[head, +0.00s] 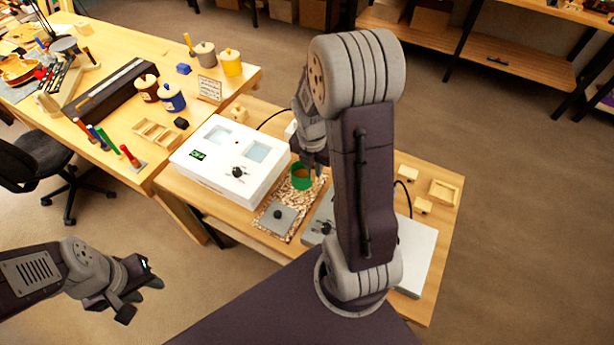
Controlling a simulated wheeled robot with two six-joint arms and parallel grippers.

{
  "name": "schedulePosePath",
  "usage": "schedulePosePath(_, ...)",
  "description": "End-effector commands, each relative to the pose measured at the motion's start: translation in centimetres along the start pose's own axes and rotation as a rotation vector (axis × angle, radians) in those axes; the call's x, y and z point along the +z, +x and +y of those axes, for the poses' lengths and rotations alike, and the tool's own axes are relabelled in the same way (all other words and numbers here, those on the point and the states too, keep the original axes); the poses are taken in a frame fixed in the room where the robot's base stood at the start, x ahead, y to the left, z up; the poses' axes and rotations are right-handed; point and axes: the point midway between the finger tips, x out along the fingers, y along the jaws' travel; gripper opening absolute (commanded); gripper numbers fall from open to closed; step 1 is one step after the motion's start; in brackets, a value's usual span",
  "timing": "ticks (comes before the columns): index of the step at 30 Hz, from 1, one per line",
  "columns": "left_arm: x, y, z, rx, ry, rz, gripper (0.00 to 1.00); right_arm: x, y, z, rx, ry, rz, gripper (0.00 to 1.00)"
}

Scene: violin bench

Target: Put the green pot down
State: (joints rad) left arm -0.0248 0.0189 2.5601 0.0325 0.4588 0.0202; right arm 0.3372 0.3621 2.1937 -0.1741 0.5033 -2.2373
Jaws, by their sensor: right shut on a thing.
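The green pot (301,180), with brown contents, is on or just above a speckled mat (292,228), beside the white box with two windows. I cannot tell whether its base touches the mat. My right gripper (313,168) reaches down at the pot's rim and is shut on it; my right arm hides part of this area. My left gripper (143,291) is at the lower left, over the floor, away from the tables, open and empty.
A grey plate with a black knob (278,217) lies on the mat in front of the pot. The white box (232,158) stands close on the left. Small wooden blocks (408,173) stand at the right. The left bench (200,105) holds jars, brushes and a long dark case.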

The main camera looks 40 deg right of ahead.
Motion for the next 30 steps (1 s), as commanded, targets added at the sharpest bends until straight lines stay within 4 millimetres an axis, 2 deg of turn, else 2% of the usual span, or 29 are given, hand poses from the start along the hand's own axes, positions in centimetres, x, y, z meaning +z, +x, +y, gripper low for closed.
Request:
schedulePosePath(3, 0.0, -0.2, 0.0, 0.000, 0.000, 0.000, 0.36, 2.1, 2.0, 1.5, -0.002, 0.001, 0.002, 0.00)
schedulePosePath(8, 0.0, -0.3, 0.0, 0.000, 0.000, 0.000, 0.36, 3.5, 3.2, 2.6, 0.000, 0.001, 0.000, 0.00)
schedulePosePath(12, 0.0, -0.2, 0.0, 0.000, 0.000, 0.000, 0.36, 3.5, 3.7, 2.7, -0.001, 0.000, 0.001, 0.00)
schedulePosePath(19, 0.0, 0.0, 0.0, 0.000, 0.000, 0.000, 0.36, 3.0, 7.2, 2.7, -0.001, -0.001, 0.002, 0.00)
schedulePosePath(30, 0.0, 0.1, 0.0, 0.000, 0.000, 0.000, 0.36, 3.0, 7.6, 2.7, 0.000, 0.000, 0.000, 0.00)
